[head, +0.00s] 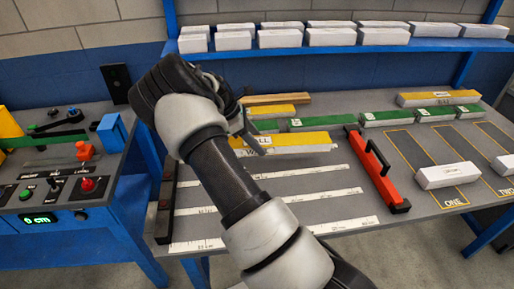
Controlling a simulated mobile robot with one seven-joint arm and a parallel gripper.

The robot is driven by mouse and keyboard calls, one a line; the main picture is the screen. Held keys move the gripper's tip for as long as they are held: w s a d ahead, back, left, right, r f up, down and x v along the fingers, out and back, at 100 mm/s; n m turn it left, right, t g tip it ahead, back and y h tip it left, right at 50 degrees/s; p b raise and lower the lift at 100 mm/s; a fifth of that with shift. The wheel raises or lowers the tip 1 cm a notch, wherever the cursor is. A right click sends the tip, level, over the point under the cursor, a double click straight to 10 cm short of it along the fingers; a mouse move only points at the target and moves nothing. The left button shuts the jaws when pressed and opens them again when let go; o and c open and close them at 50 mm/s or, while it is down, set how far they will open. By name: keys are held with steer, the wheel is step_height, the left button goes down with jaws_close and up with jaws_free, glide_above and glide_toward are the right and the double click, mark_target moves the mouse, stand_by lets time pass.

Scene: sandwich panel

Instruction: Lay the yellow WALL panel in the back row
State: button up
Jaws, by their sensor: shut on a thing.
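A yellow-topped panel (300,138) with a pale front face and partly readable lettering, which looks like WALL, lies across the left part of the table. My gripper (256,143) is at its left part and shut on it, seen from behind my arm. My arm hides the panel's left end. I cannot tell whether the panel touches the table or is slightly raised. Another yellow panel (271,111) is further back, partly hidden by my gripper. A third yellow panel (425,99) lies at the back right. Green-topped panels (322,124) lie in a row between.
A red bar with a black handle (378,170) stands right of the measuring strips (325,184). White blocks fill the blue shelf (340,50) behind. A white block (447,175) lies on the lane marked ONE. A control bench (62,190) stands at left.

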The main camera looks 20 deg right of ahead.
mark_target(258, 155)
steer(key=shift+w+d+n, duration=0.25)
steer(key=shift+w+n, duration=0.05)
steer(key=shift+f+b, duration=0.2)
steer(key=shift+b, duration=0.1)
step_height(258, 155, down, 7)
steer(key=b, duration=0.5)
steer(key=shift+f, duration=0.45)
steer(key=o, duration=1.3)
